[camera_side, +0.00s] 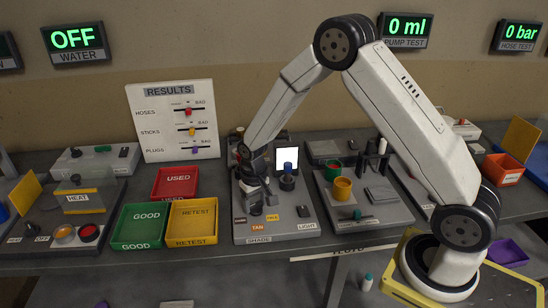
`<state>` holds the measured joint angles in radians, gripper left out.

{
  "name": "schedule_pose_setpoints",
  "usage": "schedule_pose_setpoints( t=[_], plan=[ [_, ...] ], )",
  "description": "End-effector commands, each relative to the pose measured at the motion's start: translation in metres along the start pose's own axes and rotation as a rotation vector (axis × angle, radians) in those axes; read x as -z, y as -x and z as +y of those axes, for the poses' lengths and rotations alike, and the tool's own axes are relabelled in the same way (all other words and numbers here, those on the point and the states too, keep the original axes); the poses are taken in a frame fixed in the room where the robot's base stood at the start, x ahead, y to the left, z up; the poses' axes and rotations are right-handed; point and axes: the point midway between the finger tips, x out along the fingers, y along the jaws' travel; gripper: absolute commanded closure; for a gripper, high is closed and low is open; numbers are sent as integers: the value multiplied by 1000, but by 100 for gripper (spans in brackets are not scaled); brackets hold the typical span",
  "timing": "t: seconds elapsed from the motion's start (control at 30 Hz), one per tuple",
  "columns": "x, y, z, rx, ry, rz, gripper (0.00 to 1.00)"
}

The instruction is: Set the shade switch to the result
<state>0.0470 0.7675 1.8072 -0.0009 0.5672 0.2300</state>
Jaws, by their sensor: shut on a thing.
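The shade station (284,234) is a grey board with the label SHADE on its front edge. Small tags for a dark shade, TAN (257,228) and PALE (273,217) stand around the dark shade switch (257,210). My gripper (256,203) points down over the switch and is shut on its knob. The fingers and the knob are both dark, so which tag the switch points to cannot be told. A dark blue-topped sample (288,170) stands right of my gripper, before a lit white panel (287,156).
A RESULTS board (171,120) with sliders stands behind left. Green GOOD (140,240), yellow RETEST (192,241) and red USED (176,195) trays lie left of the station. A LIGHT switch (303,211) is close on the right.

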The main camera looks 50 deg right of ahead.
Motion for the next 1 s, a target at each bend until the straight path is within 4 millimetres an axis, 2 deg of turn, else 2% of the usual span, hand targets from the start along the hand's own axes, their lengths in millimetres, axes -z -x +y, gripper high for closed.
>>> schedule_pose_setpoints(
  t=[0.03, 0.07, 0.13, 0.17, 0.57, 0.77, 1.0],
  plan=[
    [1, 0, 0, 2, -4, 2, 94],
    [1, 0, 0, 2, -4, 2, 26],
    [1, 0, 0, 1, -4, 2, 4],
    [1, 0, 0, 1, -3, 2, 0],
    [0, 5, 0, 1, -1, 1, 0],
    [1, 21, 0, 1, -1, 3, 0],
    [1, 50, 0, 2, -2, 4, 0]
  ],
)
